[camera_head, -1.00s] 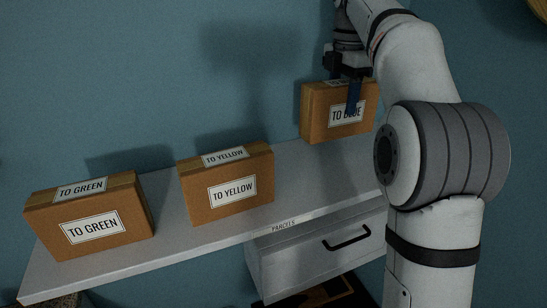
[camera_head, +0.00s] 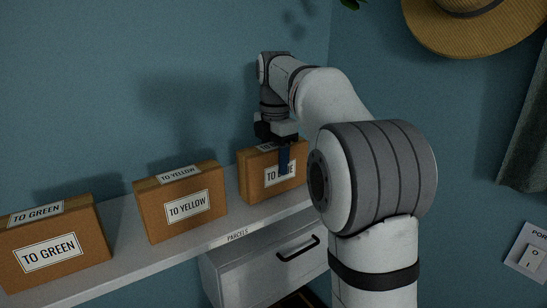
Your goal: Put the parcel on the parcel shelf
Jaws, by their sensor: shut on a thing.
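A brown parcel (camera_head: 258,187) labelled "TO BLUE" is at the right end of the white shelf marked "PARCELS" (camera_head: 262,222). It is upright and looks to rest on the shelf or just over it; I cannot tell which. My gripper (camera_head: 283,160) comes from above and is shut on this parcel, one dark blue finger covering part of its label. The other finger is hidden behind the parcel. My arm hides the shelf's right end.
Parcels labelled "TO YELLOW" (camera_head: 157,220) and "TO GREEN" (camera_head: 92,241) stand to the left on the shelf. A drawer (camera_head: 268,264) with a black handle is below. A straw hat (camera_head: 480,25) and a switch panel (camera_head: 527,252) are on the right wall.

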